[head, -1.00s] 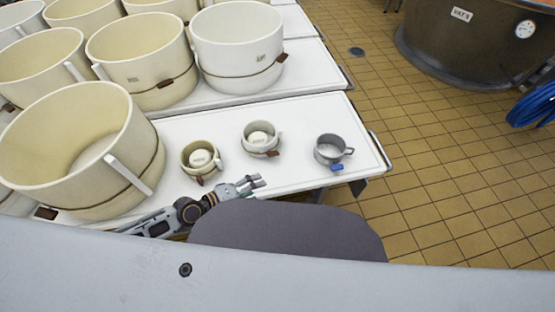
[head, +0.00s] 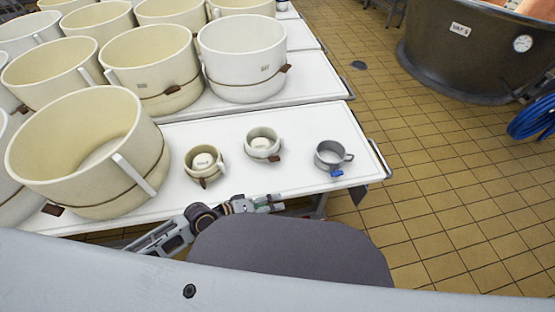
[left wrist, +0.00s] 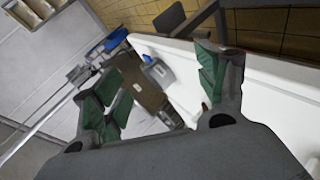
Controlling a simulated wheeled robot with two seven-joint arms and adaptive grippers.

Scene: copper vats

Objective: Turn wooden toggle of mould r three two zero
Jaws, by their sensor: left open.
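A small cream mould (head: 203,160) stands upright on the white table, with a brown wooden toggle (head: 203,182) on its near side. A small whiter mould (head: 263,145) stands to its right, with a brown toggle (head: 274,159) at its lower right. Large moulds behind and left carry brown cords and toggles too. The mould labels are too small to read, so I cannot tell which is r three two zero. My left gripper (head: 275,203) is open and empty at the table's near edge, apart from the moulds. Its green-padded fingers show apart in the left wrist view (left wrist: 160,95). My right gripper is not in view.
A grey metal cup (head: 330,157) with a blue tag (head: 337,173) stands on the right of the white table (head: 300,125). A large cream mould (head: 85,150) fills the table's left. A dark vat (head: 455,55) and blue hose (head: 535,115) stand beyond tiled floor.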

